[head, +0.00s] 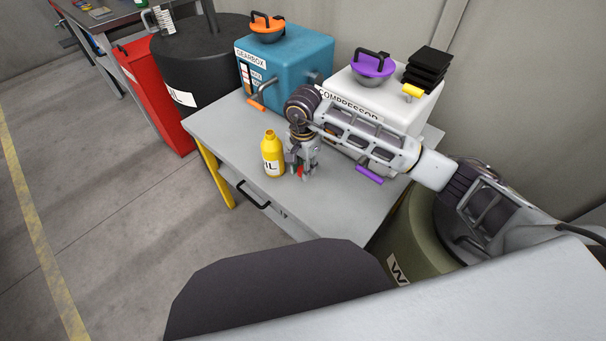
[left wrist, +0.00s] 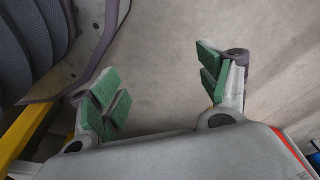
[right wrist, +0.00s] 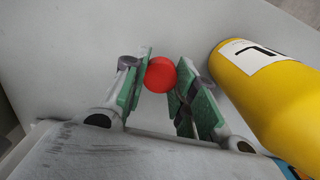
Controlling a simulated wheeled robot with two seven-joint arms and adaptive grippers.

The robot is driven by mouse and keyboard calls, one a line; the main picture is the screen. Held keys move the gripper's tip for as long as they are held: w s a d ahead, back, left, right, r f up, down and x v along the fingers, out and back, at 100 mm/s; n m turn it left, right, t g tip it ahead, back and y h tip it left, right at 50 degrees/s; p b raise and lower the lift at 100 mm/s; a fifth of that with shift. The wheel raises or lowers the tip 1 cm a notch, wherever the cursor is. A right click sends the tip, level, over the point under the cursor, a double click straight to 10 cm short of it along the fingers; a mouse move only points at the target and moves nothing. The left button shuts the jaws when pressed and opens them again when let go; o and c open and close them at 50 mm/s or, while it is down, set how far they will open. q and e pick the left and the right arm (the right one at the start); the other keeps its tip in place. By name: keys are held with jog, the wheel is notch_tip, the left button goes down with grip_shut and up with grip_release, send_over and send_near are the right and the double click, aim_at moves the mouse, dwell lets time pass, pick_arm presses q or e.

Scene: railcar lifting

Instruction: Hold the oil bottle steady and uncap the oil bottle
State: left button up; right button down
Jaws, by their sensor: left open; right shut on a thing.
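The yellow oil bottle (head: 272,154) stands upright on the grey table (head: 235,120), left of my right gripper. Its neck shows no cap on top. In the right wrist view the bottle (right wrist: 280,95) lies to the right, outside the fingers. My right gripper (head: 301,168) points down close to the tabletop and is shut on a round red cap (right wrist: 160,74), held between its green pads. My left gripper (left wrist: 162,88) is open and empty over bare floor, and it is out of the head view.
A teal gearbox (head: 285,62) and a white compressor (head: 390,95) stand at the back of the table. A black drum (head: 200,60) and a red cabinet (head: 155,95) are to the left. A green drum (head: 425,235) is at the right. The table's front left is clear.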

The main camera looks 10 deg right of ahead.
jog(key=shift+f, duration=1.8)
pick_arm(q)
jog(key=shift+w+d+r, duration=0.15)
jog(key=shift+d+r, duration=0.05)
jog(key=shift+r, duration=0.35)
pick_arm(e)
jog(key=shift+f, duration=0.1)
jog(key=shift+b, duration=0.3)
jog(key=c, duration=1.1)
grip_release()
jog(key=shift+c, duration=0.2)
pick_arm(q)
jog(key=shift+w+d+r, duration=0.1)
jog(key=shift+w+r, duration=0.05)
jog(key=shift+r, duration=0.2)
